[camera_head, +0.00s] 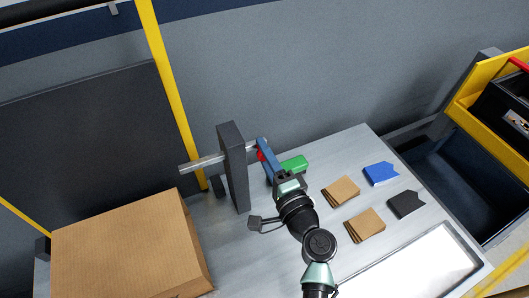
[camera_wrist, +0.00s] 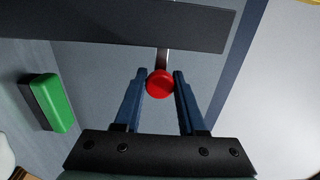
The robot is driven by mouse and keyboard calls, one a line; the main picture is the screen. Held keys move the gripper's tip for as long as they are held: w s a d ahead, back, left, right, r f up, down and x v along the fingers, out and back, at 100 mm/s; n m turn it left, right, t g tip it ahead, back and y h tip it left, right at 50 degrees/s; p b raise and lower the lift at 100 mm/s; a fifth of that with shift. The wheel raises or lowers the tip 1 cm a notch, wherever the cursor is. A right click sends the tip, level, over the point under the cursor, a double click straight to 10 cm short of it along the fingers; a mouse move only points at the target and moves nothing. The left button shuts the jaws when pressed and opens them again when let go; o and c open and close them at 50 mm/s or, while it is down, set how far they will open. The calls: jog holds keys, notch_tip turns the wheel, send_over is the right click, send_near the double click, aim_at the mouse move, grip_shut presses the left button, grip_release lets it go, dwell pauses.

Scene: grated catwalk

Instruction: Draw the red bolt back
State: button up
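The red bolt's round red knob (camera_wrist: 160,83) sits between my gripper's two blue fingers (camera_wrist: 160,74) in the wrist view. The fingers flank it closely on both sides; I cannot tell whether they press on it. In the head view, the knob (camera_head: 260,155) is mostly hidden behind a blue finger of my gripper (camera_head: 264,152). A metal bar (camera_head: 203,162) passes through an upright dark grey plate (camera_head: 233,167), sticking out to the left, with the knob at its right side. The plate stands upright on the bench.
A green block (camera_head: 294,164) is just right of my gripper. A cardboard box (camera_head: 127,243) stands at the left. Brown pads (camera_head: 342,191), a blue piece (camera_head: 380,173) and a black piece (camera_head: 405,204) lie on the grey bench (camera_head: 345,150). A yellow post (camera_head: 168,85) rises behind the plate.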

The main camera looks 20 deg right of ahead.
grip_shut()
jog(key=d+b, duration=0.3)
jog(key=d, duration=0.4)
jog(key=shift+d+b, duration=0.25)
jog(key=shift+b, duration=0.05)
jog(key=o, duration=0.6)
grip_release()
jog(key=shift+w, duration=0.1)
jog(key=s+b, duration=0.2)
jog(key=s, duration=1.1)
jog(key=shift+d, duration=0.2)
